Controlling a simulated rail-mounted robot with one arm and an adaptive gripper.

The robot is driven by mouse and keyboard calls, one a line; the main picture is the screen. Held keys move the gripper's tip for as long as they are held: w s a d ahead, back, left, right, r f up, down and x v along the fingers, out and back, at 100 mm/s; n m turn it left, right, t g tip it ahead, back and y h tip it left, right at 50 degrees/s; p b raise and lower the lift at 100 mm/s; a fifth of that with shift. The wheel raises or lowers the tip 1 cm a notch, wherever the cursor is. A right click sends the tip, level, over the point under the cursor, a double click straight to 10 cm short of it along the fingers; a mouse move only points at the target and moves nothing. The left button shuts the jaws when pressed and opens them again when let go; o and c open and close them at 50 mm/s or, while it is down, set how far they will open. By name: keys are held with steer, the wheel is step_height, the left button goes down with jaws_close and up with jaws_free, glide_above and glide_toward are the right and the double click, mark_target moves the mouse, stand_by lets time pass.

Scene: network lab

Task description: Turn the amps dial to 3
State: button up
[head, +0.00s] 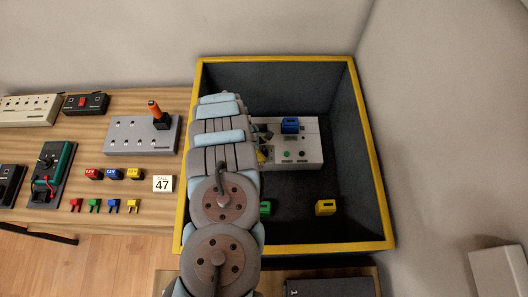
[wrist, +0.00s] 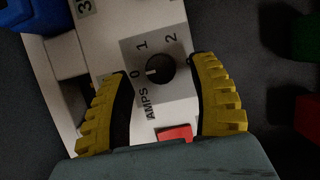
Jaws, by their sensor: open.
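The amps dial (wrist: 162,69) is a round black knob on a grey plate of a white device, seen in the wrist view. Its white mark points left, at the 0. The numbers 1 and 2 show around it, and a further number is mostly covered by the right finger. My gripper (wrist: 159,66) is open, its yellow ribbed fingers on either side of the dial with gaps between. In the head view the white device (head: 306,157) sits in a dark bin, and my arm hides the dial.
The bin's yellow rim (head: 363,135) surrounds the device. A blue block (head: 290,125) is on the device; green (head: 265,208) and yellow (head: 325,207) blocks lie on the bin floor. A red piece (wrist: 174,133) is close below the dial. A wooden table (head: 110,215) with devices stands left.

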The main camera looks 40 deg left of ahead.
steer(key=shift+x, duration=1.25)
jaws_close()
